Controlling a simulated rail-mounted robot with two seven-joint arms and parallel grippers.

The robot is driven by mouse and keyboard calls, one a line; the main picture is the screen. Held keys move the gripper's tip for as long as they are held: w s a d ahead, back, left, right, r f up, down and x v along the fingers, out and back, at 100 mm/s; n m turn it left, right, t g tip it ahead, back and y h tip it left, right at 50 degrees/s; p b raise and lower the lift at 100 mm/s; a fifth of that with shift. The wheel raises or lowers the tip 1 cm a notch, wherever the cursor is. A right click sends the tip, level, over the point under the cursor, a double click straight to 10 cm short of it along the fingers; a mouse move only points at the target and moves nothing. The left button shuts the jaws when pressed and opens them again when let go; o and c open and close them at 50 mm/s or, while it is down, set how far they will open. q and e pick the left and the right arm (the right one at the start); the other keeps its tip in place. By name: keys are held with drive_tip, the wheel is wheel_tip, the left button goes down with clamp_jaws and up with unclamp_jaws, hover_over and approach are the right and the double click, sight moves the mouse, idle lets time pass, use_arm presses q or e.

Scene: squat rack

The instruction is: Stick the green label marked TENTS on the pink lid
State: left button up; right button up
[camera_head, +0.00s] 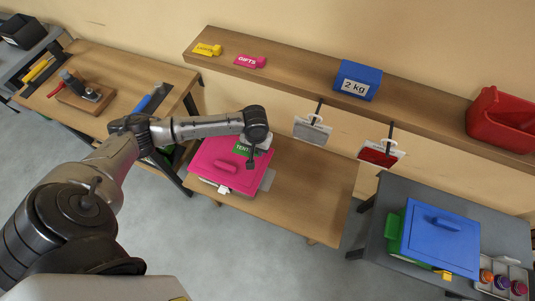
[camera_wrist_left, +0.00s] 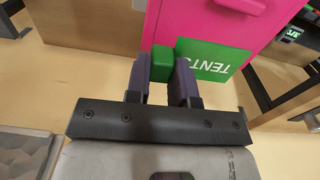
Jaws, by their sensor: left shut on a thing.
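The green label marked TENTS (camera_head: 242,149) is over the far right part of the pink lid (camera_head: 212,158), which lies on a box on the wooden table. My left gripper (camera_head: 252,160) is above the lid's right side. In the left wrist view, my left gripper (camera_wrist_left: 165,78) is shut on the green block-shaped tab of the label (camera_wrist_left: 215,60). The label's face overlaps the pink lid (camera_wrist_left: 190,18) there, lettering upside down. I cannot tell whether it touches the lid. The lid's handle (camera_head: 227,166) is clear of the gripper. My right gripper is not in view.
A shelf (camera_head: 290,75) behind holds a yellow label (camera_head: 207,49), a pink GIFTS label (camera_head: 249,61), a blue 2 kg block (camera_head: 357,80) and a red bin (camera_head: 503,118). Two tags hang below it. A blue-lidded box (camera_head: 440,238) stands right. The wooden table's right half (camera_head: 315,190) is clear.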

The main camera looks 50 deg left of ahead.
use_arm(q)
drive_tip(key=w+a+f+b, duration=0.1)
drive_tip(key=a+f+b, duration=0.1)
drive_tip(key=a+f, duration=0.8)
drive_tip(key=shift+w+a+m+b, duration=0.2)
drive_tip(key=shift+w+m+b, duration=0.05)
drive_tip(key=shift+m+b, duration=0.1)
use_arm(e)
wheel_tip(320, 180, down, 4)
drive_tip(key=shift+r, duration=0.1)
use_arm(q)
drive_tip(key=shift+r, duration=0.1)
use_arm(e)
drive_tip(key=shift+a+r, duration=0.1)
use_arm(q)
drive_tip(key=shift+f+b, duration=0.3)
drive_tip(key=shift+f, duration=1.6)
drive_tip(key=shift+f+b, duration=0.35)
drive_tip(key=shift+f, duration=0.85)
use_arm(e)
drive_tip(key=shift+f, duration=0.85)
use_arm(q)
drive_tip(key=shift+f, duration=0.35)
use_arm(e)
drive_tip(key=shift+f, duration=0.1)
